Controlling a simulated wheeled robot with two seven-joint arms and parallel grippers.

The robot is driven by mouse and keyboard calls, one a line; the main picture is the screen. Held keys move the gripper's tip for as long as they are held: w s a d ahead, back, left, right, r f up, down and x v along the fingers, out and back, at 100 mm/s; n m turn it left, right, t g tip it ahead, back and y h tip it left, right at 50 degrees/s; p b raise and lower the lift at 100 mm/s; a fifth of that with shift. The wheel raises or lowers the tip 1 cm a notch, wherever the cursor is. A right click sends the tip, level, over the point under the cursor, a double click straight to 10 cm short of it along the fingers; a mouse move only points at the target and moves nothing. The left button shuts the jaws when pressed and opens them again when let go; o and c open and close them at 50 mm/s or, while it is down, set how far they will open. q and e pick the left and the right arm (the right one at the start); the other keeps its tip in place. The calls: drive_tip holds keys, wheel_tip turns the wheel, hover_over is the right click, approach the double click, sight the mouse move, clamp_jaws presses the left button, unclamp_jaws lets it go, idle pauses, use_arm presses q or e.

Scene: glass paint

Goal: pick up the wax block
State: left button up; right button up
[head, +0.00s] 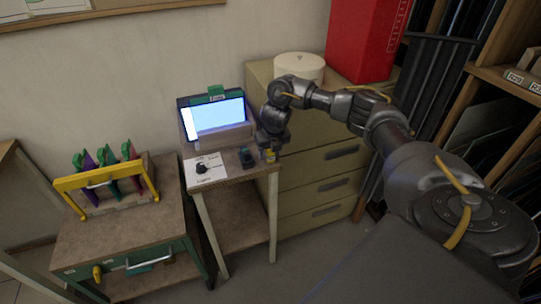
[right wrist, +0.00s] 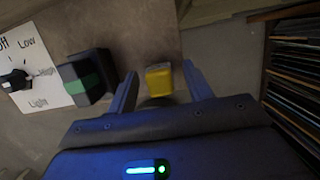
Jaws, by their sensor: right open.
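The wax block looks like the small yellow block (right wrist: 158,79) near the edge of the small table (head: 233,169). In the right wrist view my right gripper (right wrist: 160,70) is open, with one finger on each side of the yellow block and a gap on both sides. I cannot tell how far above the tabletop the fingertips are. My left gripper is not in view.
A dark block with a green band (right wrist: 88,77) stands just left of the fingers. A dial on a white card (head: 205,168) and a lit screen (head: 218,117) are farther left and behind. A beige drawer cabinet (head: 318,188) stands close on the right.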

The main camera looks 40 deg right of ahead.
drive_tip(key=shift+x, duration=0.95)
drive_tip(key=c, duration=1.1)
drive_tip(key=shift+r, duration=0.1)
